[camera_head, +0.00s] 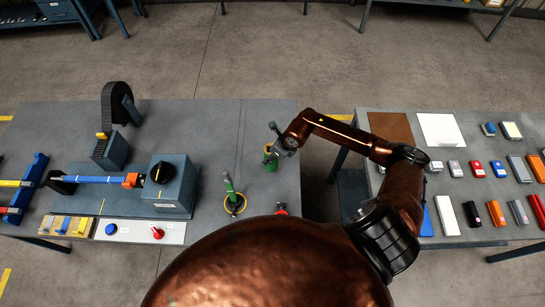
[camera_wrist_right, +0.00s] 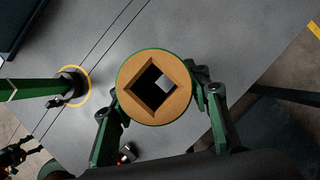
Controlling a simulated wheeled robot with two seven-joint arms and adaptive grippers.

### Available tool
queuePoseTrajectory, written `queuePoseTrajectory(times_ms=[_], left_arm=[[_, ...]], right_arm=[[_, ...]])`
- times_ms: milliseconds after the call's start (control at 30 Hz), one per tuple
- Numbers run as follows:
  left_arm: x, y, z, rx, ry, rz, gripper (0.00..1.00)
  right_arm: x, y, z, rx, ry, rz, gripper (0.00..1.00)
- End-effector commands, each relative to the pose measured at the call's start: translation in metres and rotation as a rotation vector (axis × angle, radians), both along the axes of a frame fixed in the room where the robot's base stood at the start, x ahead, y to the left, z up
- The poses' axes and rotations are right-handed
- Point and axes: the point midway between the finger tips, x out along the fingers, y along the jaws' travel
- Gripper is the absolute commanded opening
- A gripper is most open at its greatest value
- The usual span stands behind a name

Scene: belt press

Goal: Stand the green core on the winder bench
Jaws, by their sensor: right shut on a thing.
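The green core (camera_wrist_right: 124,88) is a short tube with a green outside, a brown end face and a square hole through it. In the right wrist view its end faces the camera between my right gripper's (camera_wrist_right: 158,95) two fingers. My right gripper (camera_head: 273,152) is shut on the core, which shows small and green in the head view (camera_head: 269,164). It is over the right part of the grey bench (camera_head: 225,120); I cannot tell whether it touches the top. My left gripper is not in view.
A green post (camera_head: 229,185) with a yellow ring at its foot stands left of the core. A red item (camera_head: 281,208) is near the front edge. A blue-grey machine box (camera_head: 172,185) is further left. A second table (camera_head: 460,205) with many small items lies right, across a gap.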

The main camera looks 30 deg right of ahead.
Motion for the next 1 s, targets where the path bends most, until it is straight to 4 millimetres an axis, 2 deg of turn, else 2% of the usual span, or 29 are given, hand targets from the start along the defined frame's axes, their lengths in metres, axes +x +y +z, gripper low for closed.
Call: queuePoseTrajectory(times_ms=[233,433,800,833,1000], left_arm=[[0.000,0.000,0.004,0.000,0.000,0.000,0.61],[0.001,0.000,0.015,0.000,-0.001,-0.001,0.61],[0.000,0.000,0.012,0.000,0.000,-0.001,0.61],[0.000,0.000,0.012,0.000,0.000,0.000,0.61],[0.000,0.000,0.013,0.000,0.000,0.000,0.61]], right_arm=[[0.008,-0.012,-0.018,0.000,0.001,-0.002,0.10],[0.007,-0.010,-0.042,0.002,0.001,0.000,0.10],[0.008,-0.010,-0.049,0.001,-0.001,0.001,0.10],[0.007,-0.011,-0.048,0.000,0.000,0.001,0.46],[0.007,-0.011,-0.048,0.000,0.000,0.001,0.57]])
